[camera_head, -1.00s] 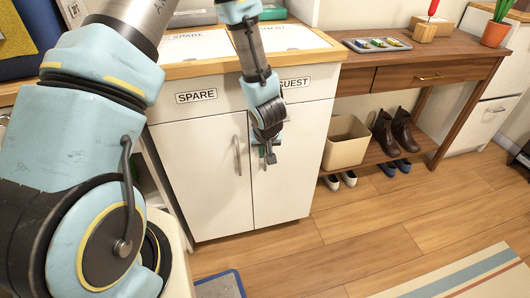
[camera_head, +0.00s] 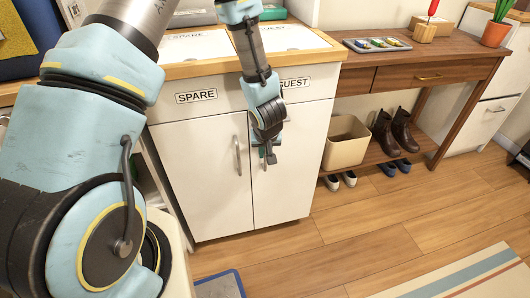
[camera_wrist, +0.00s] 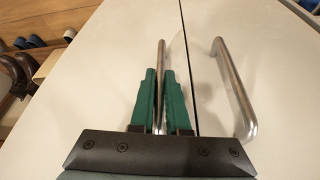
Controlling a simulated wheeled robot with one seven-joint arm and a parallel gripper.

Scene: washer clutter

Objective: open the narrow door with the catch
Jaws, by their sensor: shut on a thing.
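A white cabinet has two doors side by side: the left door (camera_head: 202,185) under the SPARE label and the right door (camera_head: 292,185) under the GUEST label, which looks narrower. Both look closed. My gripper (camera_head: 268,158) is at the right door's inner edge, partly hidden by my wrist. In the wrist view, its green fingers (camera_wrist: 161,88) are shut on an upright metal bar handle (camera_wrist: 161,58) of the right door. The left door's handle (camera_head: 237,155) is free; it also shows in the wrist view (camera_wrist: 236,88). I cannot make out a catch.
A wooden side table (camera_head: 437,62) stands to the right. Under it are a beige bin (camera_head: 345,143), brown boots (camera_head: 391,131) and small shoes. Bare wood floor (camera_head: 290,252) lies before the cabinet, with a striped rug (camera_head: 465,275) at front right.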

